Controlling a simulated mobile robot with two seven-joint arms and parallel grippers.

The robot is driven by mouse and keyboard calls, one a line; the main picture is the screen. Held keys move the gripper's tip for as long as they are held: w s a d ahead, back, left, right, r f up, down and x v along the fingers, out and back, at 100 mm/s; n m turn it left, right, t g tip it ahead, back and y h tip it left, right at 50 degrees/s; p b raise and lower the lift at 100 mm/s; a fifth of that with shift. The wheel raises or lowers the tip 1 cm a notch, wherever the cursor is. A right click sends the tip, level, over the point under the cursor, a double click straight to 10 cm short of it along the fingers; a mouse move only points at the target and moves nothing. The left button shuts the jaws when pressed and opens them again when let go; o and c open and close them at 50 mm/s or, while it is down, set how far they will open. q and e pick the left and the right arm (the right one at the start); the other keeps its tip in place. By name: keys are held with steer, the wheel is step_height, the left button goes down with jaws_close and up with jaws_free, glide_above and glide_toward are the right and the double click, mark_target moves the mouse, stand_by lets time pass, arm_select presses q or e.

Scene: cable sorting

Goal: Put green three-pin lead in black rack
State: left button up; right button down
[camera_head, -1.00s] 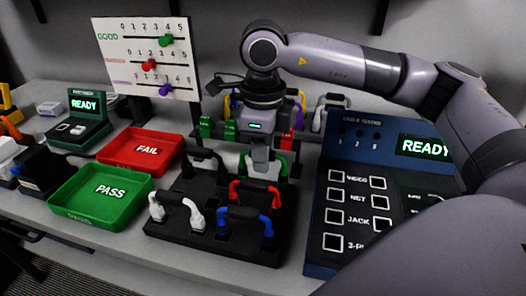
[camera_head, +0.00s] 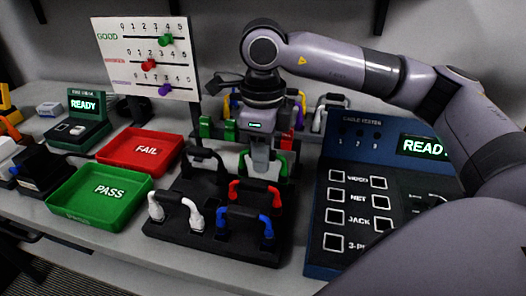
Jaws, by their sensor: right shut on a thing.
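The black rack (camera_head: 178,228) stands on the table in front of me. It holds a white lead (camera_head: 176,206), a blue lead (camera_head: 245,220), a red lead (camera_head: 255,193) and a black lead (camera_head: 203,160). The green lead (camera_head: 284,163) is at the rack's back right, an arched lead with a dark middle grip. My right gripper (camera_head: 262,170) points down over it and is shut on its middle. The gripper hides part of the lead. I cannot tell whether its ends are seated in the rack. My left gripper is not in view.
A blue cable tester (camera_head: 322,235) stands close to the right of the rack. A green PASS tray (camera_head: 70,213) and a red FAIL tray (camera_head: 168,158) lie to the left. More coloured leads hang behind my gripper. A scoreboard (camera_head: 112,75) stands at the back.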

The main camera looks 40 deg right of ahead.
steer(key=shift+f+b, duration=0.95)
steer(key=shift+b, duration=0.05)
stand_by(1.1)
steer(key=shift+c, duration=1.6)
jaws_free()
steer(key=shift+r, duration=0.1)
steer(key=shift+r+p, duration=2.85)
steer(key=shift+r, duration=1.15)
steer(key=shift+f, duration=0.1)
